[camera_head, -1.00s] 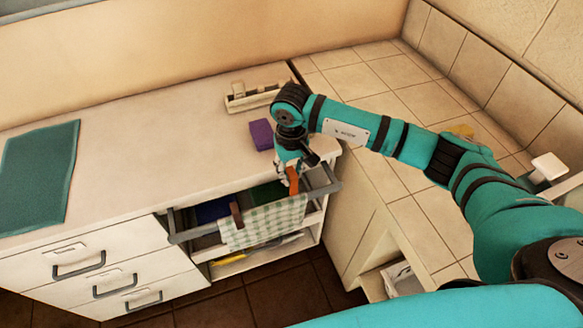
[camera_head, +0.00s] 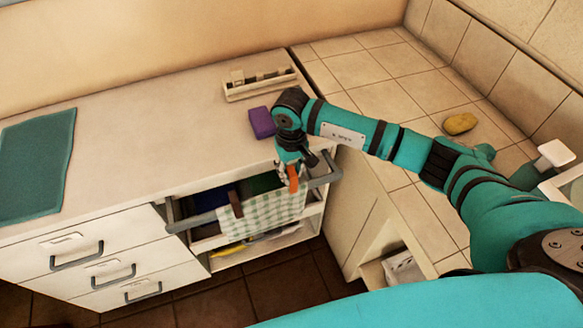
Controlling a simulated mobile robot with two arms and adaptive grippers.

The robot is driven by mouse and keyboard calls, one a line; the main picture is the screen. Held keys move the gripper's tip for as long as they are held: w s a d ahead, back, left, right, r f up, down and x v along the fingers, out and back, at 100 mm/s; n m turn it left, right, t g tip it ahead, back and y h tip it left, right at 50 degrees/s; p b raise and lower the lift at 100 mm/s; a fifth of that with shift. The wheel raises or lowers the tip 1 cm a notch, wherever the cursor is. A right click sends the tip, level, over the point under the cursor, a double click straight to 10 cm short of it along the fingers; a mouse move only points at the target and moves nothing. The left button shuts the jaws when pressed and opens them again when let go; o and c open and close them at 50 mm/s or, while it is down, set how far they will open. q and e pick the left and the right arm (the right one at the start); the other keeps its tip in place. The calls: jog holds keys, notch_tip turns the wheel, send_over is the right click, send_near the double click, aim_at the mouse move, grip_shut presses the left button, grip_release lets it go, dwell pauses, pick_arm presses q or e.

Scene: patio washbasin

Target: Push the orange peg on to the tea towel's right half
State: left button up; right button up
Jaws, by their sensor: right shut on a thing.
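The green-and-white checked tea towel (camera_head: 262,214) hangs over the front rail of the open top drawer. The orange peg (camera_head: 293,179) is upright in my right gripper (camera_head: 291,164), which points down and is shut on it. The peg's lower end overlaps the top edge of the towel's right half in the picture. I cannot tell whether it grips the towel and rail. A brown peg (camera_head: 235,204) sits on the towel's left end at the rail. My left gripper is out of view.
The drawer's grey rail (camera_head: 200,219) runs along its front. On the counter are a purple block (camera_head: 262,122), a pale caddy (camera_head: 260,86) and a green mat (camera_head: 36,165). A yellow sponge (camera_head: 460,124) lies on the tiles at right.

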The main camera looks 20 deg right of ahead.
jog(key=shift+f+b, duration=0.3)
jog(key=shift+f, duration=0.3)
jog(key=shift+f+b, duration=1)
jog(key=shift+b, duration=0.1)
jog(key=o, duration=0.9)
jog(key=shift+o, duration=0.2)
